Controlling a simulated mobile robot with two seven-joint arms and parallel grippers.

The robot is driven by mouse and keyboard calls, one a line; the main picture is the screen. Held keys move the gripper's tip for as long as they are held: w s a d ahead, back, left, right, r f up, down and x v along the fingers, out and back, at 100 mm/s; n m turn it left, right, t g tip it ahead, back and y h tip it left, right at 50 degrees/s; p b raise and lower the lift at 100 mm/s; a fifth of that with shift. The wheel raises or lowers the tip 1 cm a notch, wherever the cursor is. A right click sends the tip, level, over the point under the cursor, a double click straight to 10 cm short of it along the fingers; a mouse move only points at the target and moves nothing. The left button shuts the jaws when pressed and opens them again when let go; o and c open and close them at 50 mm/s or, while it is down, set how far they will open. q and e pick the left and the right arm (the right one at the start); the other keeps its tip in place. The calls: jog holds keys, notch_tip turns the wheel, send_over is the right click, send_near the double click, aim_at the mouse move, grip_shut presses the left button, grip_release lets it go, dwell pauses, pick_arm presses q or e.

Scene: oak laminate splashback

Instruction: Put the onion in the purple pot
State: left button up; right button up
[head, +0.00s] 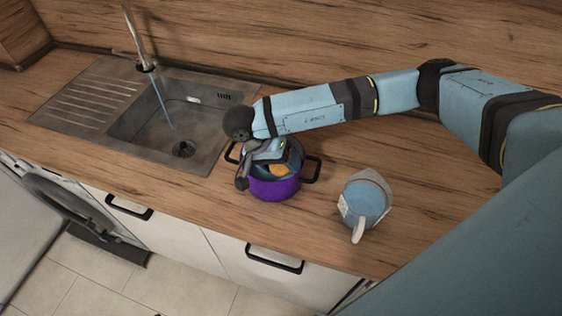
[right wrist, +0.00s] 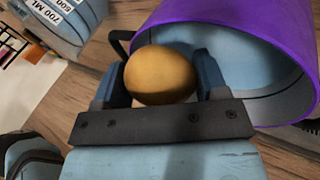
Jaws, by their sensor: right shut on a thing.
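The purple pot (head: 273,189) stands on the wooden counter just right of the sink, with black handles at its sides. It also shows in the right wrist view (right wrist: 220,14), its pale blue inside facing the camera. My right gripper (head: 276,166) reaches down at the pot's mouth. In the right wrist view its two fingers (right wrist: 160,82) are shut on the round yellow-brown onion (right wrist: 161,74). The onion shows in the head view (head: 279,170) as a small orange patch within the pot's outline. I cannot tell how deep it is. My left gripper is not in view.
A measuring jug (head: 366,202) with blue contents stands right of the pot, near the counter's front edge. The sink (head: 185,113) with running water lies to the left. The counter behind the pot and jug is clear.

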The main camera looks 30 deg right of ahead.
jog(key=shift+f+b, duration=0.5)
jog(key=shift+f, duration=0.05)
jog(key=o, duration=1)
jog(key=shift+c, duration=0.2)
jog(key=shift+r, duration=0.15)
jog(key=shift+r+p, duration=0.2)
jog(key=shift+p, duration=0.25)
jog(key=shift+r+p, duration=0.45)
jog(key=shift+p, duration=0.05)
jog(key=b+v, duration=0.2)
jog(key=v, duration=0.9)
jog(key=shift+a+r, duration=0.25)
jog(key=shift+r, duration=0.05)
